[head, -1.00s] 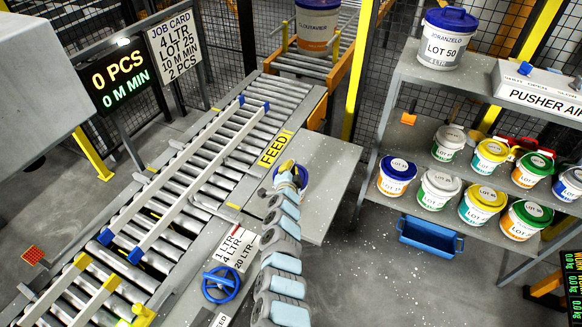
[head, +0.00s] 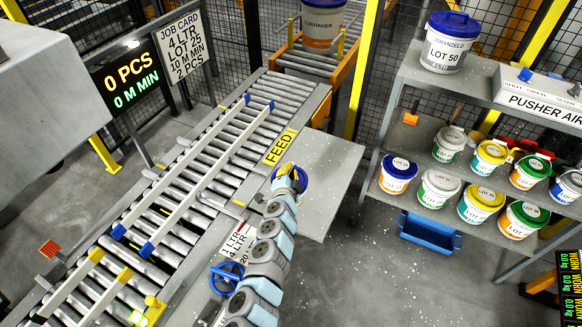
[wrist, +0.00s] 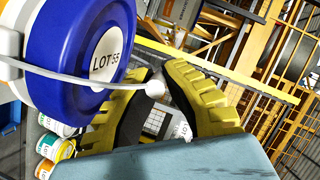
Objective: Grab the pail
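The pail with a dark blue lid (head: 303,184) stands on the grey side table beside the feed conveyor, mostly hidden by my arm. In the wrist view the blue lid, labelled LOT 55 (wrist: 88,42), fills the upper left. Its thin pale handle (wrist: 85,80) runs across the left finger and ends at a white knob between the fingertips. My gripper (wrist: 158,68) has yellow ribbed fingers with dark pads, with a visible gap between them. I cannot tell whether the knob touches either pad. In the head view my gripper (head: 289,170) is over the pail.
The roller conveyor (head: 240,140) with guide rails runs along the left of the table (head: 325,165). A shelf rack (head: 405,85) at right holds several pails, with a blue tray (head: 430,232) below. A large pail (head: 320,25) stands on rollers at the back.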

